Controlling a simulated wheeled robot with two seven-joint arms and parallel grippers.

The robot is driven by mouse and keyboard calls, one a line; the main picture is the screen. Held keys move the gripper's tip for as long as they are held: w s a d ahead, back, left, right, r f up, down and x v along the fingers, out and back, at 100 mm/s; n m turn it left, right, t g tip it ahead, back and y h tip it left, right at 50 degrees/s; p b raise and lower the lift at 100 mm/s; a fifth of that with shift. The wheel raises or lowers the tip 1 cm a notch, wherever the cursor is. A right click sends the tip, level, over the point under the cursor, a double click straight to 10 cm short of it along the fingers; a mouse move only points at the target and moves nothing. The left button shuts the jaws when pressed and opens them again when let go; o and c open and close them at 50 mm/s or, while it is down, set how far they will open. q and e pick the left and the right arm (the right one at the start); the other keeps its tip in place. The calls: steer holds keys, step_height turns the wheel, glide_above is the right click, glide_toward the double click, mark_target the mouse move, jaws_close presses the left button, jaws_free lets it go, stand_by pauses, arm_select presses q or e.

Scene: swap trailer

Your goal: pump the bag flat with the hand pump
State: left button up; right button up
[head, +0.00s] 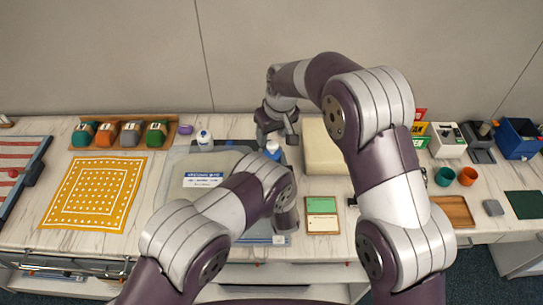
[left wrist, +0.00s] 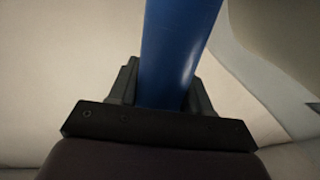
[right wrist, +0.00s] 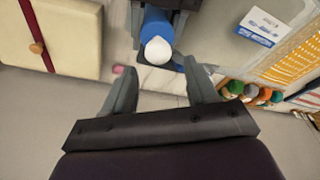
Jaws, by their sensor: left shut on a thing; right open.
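The hand pump (head: 272,150) has a blue body and stands at the right side of the clear bag (head: 175,185), which has a white and blue label. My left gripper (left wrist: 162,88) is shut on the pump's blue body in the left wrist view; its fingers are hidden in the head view. In the right wrist view the pump (right wrist: 157,30) shows its pale rounded top. My right gripper (right wrist: 158,88) is open and empty, with its fingertips short of the pump's top. In the head view the right gripper (head: 277,138) is just behind the pump.
A cream block (head: 322,155) stands right of the pump. A white bottle (head: 204,140) stands behind the bag. A rack (head: 118,147) of coloured containers and a yellow cloth (head: 95,195) lie left. A green and cream card (head: 322,222) lies at the front.

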mark_target(273, 144)
steer(key=x, duration=0.3)
steer(key=s+x, duration=0.1)
steer(key=x, duration=0.1)
steer(key=shift+d, duration=0.3)
